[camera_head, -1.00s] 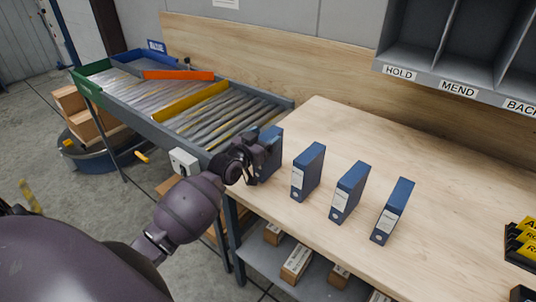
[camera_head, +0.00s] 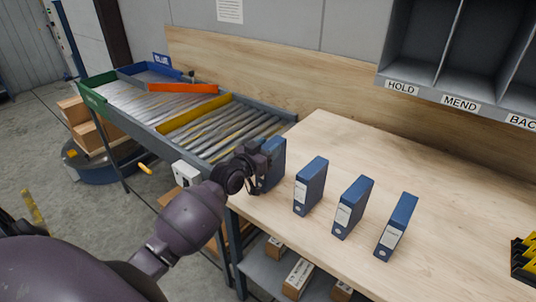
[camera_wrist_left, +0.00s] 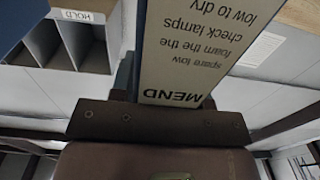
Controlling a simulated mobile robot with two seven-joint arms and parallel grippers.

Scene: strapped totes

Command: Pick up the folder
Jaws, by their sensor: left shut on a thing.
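Several blue folders stand upright in a row on the wooden table. The leftmost folder (camera_head: 274,165) is at the table's left edge, and my left gripper (camera_head: 256,170) is shut on it from the left. The gripper partly hides this folder. Its base appears at table height; I cannot tell whether it touches. In the left wrist view its pale spine label (camera_wrist_left: 195,50) shows upside down, reading MEND with smaller lines of text, close against the gripper (camera_wrist_left: 160,118). The other folders, one (camera_head: 311,187) beside it and two (camera_head: 352,208) (camera_head: 396,228) farther right, stand apart. My right gripper is out of view.
A roller rack (camera_head: 190,122) with green, blue, orange and yellow edges lies left of the table. Grey shelf compartments labelled HOLD and MEND (camera_head: 460,103) hang at the upper right. Black-and-yellow items (camera_head: 526,258) sit at the right edge. The table behind the folders is clear.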

